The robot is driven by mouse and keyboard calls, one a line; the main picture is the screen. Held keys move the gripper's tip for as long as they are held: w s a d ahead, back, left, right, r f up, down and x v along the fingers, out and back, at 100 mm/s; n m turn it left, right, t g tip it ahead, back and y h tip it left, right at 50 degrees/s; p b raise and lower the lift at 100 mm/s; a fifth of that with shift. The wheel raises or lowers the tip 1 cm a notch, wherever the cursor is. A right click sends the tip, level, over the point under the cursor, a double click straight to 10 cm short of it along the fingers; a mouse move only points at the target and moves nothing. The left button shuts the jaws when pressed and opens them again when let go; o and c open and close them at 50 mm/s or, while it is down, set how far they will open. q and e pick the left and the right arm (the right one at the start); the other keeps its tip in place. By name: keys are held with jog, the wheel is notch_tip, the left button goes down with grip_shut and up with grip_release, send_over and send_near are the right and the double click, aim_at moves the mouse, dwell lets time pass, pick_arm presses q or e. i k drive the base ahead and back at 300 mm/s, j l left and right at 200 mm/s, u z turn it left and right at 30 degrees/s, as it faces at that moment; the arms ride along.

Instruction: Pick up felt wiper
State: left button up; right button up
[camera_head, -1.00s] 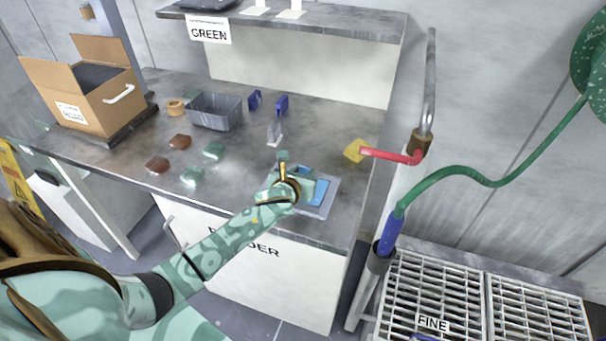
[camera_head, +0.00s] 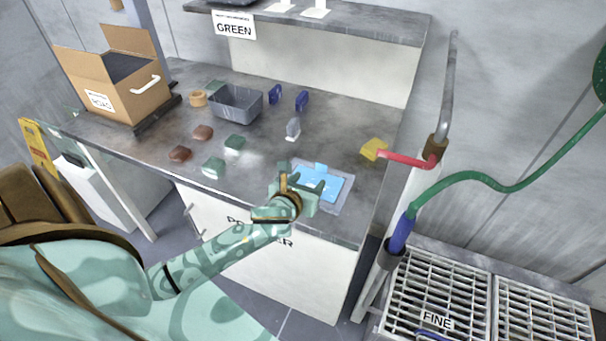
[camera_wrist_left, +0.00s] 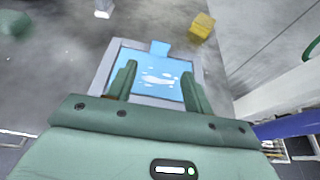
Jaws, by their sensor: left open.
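A flat light-blue piece with a small tab, which looks like the felt wiper (camera_head: 325,184), lies on a grey tray (camera_head: 340,203) near the bench's front right. My left gripper (camera_head: 304,180) is at the tray's near left side, partly covering the blue piece. In the left wrist view the gripper (camera_wrist_left: 159,70) is open, its two fingers reaching over the near part of the blue piece (camera_wrist_left: 157,77). The tab (camera_wrist_left: 160,48) points away from me, beyond the fingertips. I cannot tell whether the fingers touch the piece. My right gripper is in neither view.
A yellow block (camera_head: 373,149) and a red handle (camera_head: 405,160) are right of the tray. A small grey piece (camera_head: 293,128) stands behind it. Green and brown lumps, a grey bin (camera_head: 236,103) and a cardboard box (camera_head: 110,92) are further left.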

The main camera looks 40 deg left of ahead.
aim_at(294, 131)
jog(key=u, duration=1.25)
